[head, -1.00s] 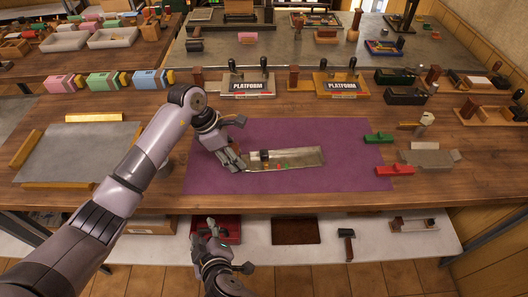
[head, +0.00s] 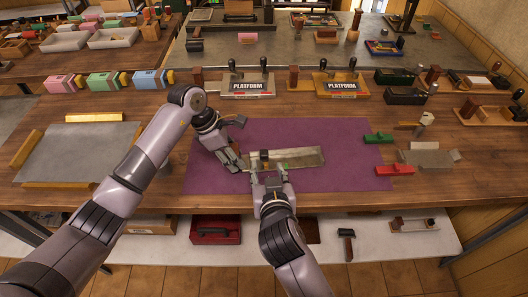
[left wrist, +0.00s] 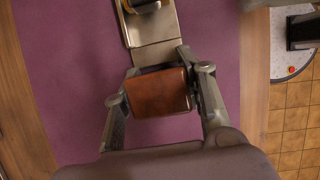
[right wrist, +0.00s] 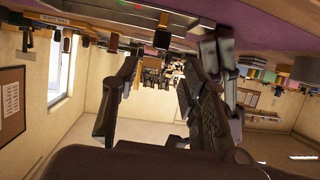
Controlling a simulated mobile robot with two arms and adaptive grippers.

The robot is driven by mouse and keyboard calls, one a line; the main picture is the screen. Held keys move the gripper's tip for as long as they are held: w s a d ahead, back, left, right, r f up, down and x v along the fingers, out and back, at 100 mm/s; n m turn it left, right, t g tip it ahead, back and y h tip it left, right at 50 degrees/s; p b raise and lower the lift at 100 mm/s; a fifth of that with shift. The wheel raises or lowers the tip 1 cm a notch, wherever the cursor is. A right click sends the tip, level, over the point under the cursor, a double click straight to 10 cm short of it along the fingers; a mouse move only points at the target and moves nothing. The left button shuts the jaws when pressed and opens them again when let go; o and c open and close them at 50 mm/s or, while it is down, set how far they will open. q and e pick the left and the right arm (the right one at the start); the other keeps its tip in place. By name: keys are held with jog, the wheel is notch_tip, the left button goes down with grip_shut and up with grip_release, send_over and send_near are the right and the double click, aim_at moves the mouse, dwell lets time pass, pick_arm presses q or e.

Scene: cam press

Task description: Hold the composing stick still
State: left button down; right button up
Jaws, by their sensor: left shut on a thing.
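The composing stick (head: 302,157) is a shallow metal tray lying on the purple mat (head: 350,180). My left gripper (head: 240,167) is at its left end. In the left wrist view, the left gripper (left wrist: 158,95) is shut on a brown block (left wrist: 158,92) at the end of the stick (left wrist: 152,30). My right gripper (head: 269,173) is at the stick's near edge, with its fingers apart. In the right wrist view the right gripper (right wrist: 158,85) is open, with nothing visible between its fingers. The right gripper hides part of the stick's near side; contact cannot be told.
A green block (head: 378,138) and a red block (head: 394,170) lie by the mat's right edge. Two PLATFORM stands (head: 247,86) (head: 340,86) are behind the mat. A grey sheet (head: 78,150) lies left.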

aim_at(264, 155)
jog(key=x, duration=1)
jog(key=shift+s, duration=0.1)
grip_shut()
dwell(0.5)
